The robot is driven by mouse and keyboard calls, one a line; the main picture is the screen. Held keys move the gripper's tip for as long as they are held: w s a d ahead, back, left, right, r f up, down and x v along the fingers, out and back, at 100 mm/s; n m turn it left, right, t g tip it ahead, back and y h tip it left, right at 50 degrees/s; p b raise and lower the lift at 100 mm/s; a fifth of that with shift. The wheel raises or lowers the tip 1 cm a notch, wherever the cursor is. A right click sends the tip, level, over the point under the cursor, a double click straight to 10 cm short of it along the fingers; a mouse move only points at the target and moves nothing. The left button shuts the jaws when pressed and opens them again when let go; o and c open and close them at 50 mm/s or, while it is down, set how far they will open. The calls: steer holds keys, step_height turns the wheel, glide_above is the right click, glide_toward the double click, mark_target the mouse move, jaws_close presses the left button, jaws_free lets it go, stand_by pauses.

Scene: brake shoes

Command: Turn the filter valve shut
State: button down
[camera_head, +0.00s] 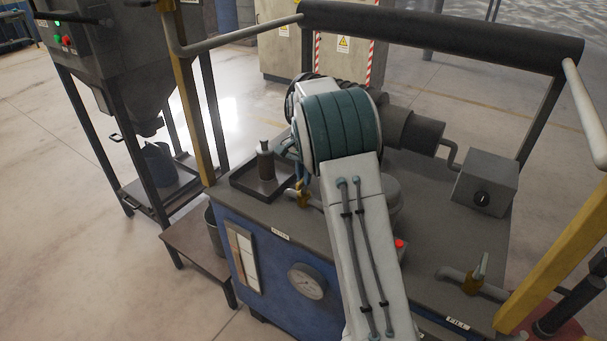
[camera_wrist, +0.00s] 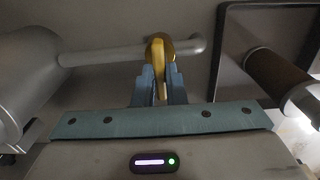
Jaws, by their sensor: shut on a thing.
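The filter valve (camera_head: 303,197) is a small brass-yellow valve on a pipe at the left front of the blue machine's top, behind a label plate. In the wrist view its yellow handle (camera_wrist: 158,62) stands between my two blue fingers, and the grey pipe (camera_wrist: 105,54) runs left and right behind it. My gripper (camera_wrist: 159,82) is shut on this handle. In the picture the handle points across the pipe toward my gripper; its exact turn angle is hard to tell. In the head view my arm hides most of the gripper.
A dark tray (camera_head: 262,190) with a bottle-like part (camera_head: 265,160) sits just left of the valve. A second valve (camera_head: 474,279) stands at the right by the FILL label. A grey box (camera_head: 486,182), a red button (camera_head: 399,243) and a thick rail (camera_head: 440,36) surround my arm.

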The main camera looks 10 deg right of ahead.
stand_by(0.4)
steer(key=c, duration=1.5)
jaws_free()
step_height(320, 180, up, 14)
steer(key=shift+f, duration=0.1)
